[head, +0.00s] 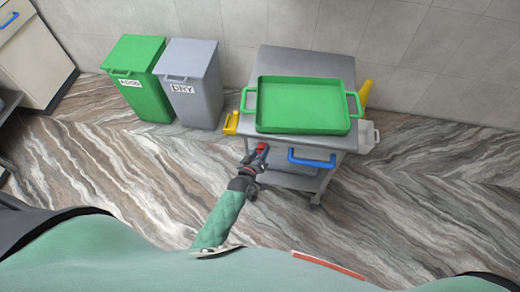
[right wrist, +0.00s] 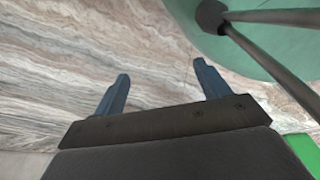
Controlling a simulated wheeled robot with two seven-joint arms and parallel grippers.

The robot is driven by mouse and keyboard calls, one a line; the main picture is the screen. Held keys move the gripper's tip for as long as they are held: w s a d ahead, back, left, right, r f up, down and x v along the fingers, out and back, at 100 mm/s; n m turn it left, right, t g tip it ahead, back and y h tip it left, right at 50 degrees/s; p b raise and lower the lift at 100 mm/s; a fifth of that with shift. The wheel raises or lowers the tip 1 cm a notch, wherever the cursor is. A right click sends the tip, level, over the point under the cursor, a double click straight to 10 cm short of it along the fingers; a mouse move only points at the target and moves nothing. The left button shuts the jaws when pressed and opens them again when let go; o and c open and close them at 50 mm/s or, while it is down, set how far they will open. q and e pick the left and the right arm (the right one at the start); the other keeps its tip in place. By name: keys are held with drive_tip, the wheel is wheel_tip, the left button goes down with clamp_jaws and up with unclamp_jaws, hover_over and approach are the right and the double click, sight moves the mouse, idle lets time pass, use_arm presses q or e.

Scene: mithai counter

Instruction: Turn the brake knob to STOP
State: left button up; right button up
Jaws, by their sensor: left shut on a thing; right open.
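A steel cart (head: 345,143) stands ahead of me. A red knob (head: 263,147) shows at its front left corner, below the top; I take it to be the brake knob. My left gripper (head: 256,156) is shut on this knob, and its dark fingers partly cover it. No STOP marking or pointer can be read at this size. My right gripper (right wrist: 160,72) is open and empty in the right wrist view, with striped floor beyond its fingers.
A green tray (head: 300,128) lies on the cart top. A blue handle (head: 312,161) sticks out at the cart's front. A yellow item (head: 231,123) is at its left side. A green bin (head: 140,85) and a grey bin (head: 200,90) stand left.

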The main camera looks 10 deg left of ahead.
use_arm(q)
drive_tip(key=shift+m+p, duration=0.45)
drive_tip(key=shift+m, duration=0.05)
use_arm(e)
drive_tip(key=shift+s+d+f, duration=0.1)
drive_tip(key=shift+s+d, duration=0.05)
drive_tip(key=shift+s, duration=0.6)
drive_tip(key=shift+s+d+f, duration=0.1)
drive_tip(key=shift+s, duration=0.6)
use_arm(q)
drive_tip(key=o, duration=1)
drive_tip(key=shift+s, duration=0.1)
drive_tip(key=shift+s, duration=0.25)
drive_tip(key=b+v, duration=0.3)
drive_tip(key=v, duration=0.4)
drive_tip(key=shift+r, duration=0.2)
use_arm(e)
drive_tip(key=w+a+r, duration=0.1)
drive_tip(key=w, duration=0.6)
drive_tip(key=shift+w+a+r, duration=0.15)
drive_tip(key=shift+r, duration=0.05)
